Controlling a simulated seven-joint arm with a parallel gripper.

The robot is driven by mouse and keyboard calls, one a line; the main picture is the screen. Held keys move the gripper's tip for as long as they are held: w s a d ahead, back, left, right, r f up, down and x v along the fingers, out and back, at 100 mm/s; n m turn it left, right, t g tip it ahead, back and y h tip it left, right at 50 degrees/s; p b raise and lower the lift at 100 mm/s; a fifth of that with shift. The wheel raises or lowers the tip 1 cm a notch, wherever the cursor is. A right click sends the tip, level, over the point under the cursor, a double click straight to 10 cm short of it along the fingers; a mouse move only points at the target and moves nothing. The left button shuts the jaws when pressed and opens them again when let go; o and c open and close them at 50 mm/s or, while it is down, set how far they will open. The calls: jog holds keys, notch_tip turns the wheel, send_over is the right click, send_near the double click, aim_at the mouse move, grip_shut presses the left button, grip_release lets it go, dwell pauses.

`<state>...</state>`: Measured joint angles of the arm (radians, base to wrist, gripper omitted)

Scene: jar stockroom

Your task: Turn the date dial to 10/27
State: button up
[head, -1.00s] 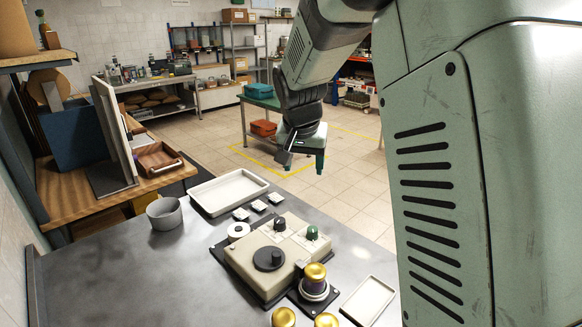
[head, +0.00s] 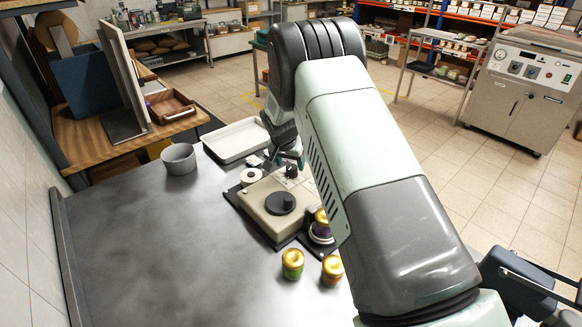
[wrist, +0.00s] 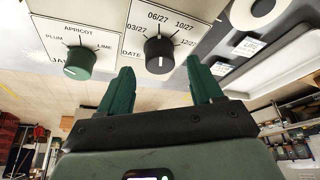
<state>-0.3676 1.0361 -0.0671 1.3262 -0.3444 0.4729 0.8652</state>
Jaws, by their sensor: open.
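The date dial is a small black knob that shows in the wrist view (wrist: 159,56), on a white plate marked DATE, 03/27, 06/27, 10/27 and 12/27. A white line shows on the knob, but I cannot tell for sure which date it marks. My gripper (wrist: 158,72) is open, with one green finger toward each side of the date dial and nothing between them. I cannot tell whether the fingers touch it. In the head view the date dial (head: 291,171) sits on the beige machine (head: 262,217), just below my gripper (head: 288,155), partly hidden by my arm.
A green jam dial (wrist: 77,64) with PLUM, APRICOT and LIME is left of the date dial. A white label roll (head: 251,176), a white tray (head: 235,141) and gold-lidded jars (head: 292,264) surround the machine. The metal table (head: 140,245) is clear at left.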

aim_at(290, 167)
jog(key=shift+x, duration=1.65)
jog(key=c, duration=1.1)
jog(key=shift+o, duration=0.2)
jog(key=m+h, duration=0.1)
jog(key=m, duration=0.3)
jog(key=shift+a+h, duration=0.2)
jog(key=shift+h, duration=0.2)
jog(key=shift+w+m+g+h, duration=0.1)
jog(key=shift+m+g+h, duration=0.4)
jog(key=shift+m, duration=1.3)
jog(key=shift+g, duration=0.3)
